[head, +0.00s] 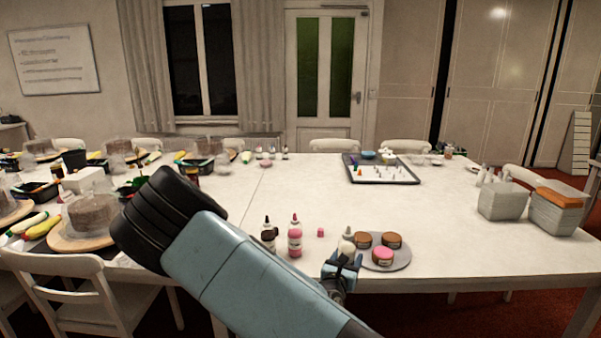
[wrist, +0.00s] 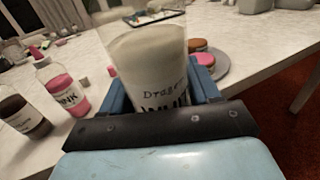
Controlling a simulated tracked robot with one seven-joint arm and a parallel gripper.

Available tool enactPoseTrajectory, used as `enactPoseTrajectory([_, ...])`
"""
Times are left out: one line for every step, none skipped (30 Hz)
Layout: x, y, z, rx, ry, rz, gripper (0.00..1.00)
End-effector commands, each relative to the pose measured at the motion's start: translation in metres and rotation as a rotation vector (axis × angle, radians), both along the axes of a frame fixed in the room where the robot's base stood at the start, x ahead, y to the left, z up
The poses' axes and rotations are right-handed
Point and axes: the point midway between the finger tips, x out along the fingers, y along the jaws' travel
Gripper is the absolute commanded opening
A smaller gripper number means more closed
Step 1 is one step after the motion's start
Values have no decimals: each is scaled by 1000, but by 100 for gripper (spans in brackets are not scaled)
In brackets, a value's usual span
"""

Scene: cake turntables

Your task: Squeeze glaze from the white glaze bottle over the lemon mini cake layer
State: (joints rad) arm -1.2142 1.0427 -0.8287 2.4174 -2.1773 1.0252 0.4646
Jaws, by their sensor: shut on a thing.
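The white glaze bottle (head: 347,244) stands upright in my gripper (head: 342,265), near the table's front edge and just left of the grey round plate (head: 402,262). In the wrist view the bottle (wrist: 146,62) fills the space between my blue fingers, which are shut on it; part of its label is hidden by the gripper. The plate holds a brown-topped mini cake (head: 362,239), a second brown-topped one (head: 392,240) and a pink-topped one (head: 383,256). I cannot tell which is the lemon layer. The bottle is beside the cakes, not clearly above any.
A pink bottle (head: 295,240) and a dark brown bottle (head: 268,234) stand left of my gripper, with a small pink cap (head: 320,232) nearby. A tray (head: 380,174) with small nozzles lies further back. Bins (head: 502,200) stand at right. The table between is clear.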

Motion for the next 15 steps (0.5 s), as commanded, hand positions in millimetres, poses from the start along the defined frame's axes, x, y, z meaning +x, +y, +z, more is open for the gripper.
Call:
enactPoseTrajectory([4,-7,-5,-3,3,17,46])
enactPoseTrajectory([6,-10,-8,-4,2,32,46])
enactPoseTrajectory([9,-14,-12,-5,2,53,46])
enactPoseTrajectory([11,-17,-16,-4,3,68,46])
enactPoseTrajectory([13,-20,-19,-5,3,85,46])
enactPoseTrajectory([15,-24,-25,-5,3,106,46])
enactPoseTrajectory([16,-27,-28,-4,3,121,46])
enactPoseTrajectory([18,-29,-32,-4,3,136,46])
enactPoseTrajectory([19,-33,-36,-4,3,154,46])
enactPoseTrajectory([20,-35,-40,-4,3,168,46])
enactPoseTrajectory([21,-37,-43,-4,3,180,46])
enactPoseTrajectory([22,-40,-48,-4,3,196,46])
enactPoseTrajectory([23,-42,-51,-4,3,209,46])
enactPoseTrajectory([23,-45,-55,-3,3,220,46])
enactPoseTrajectory([24,-47,-59,-4,3,235,46])
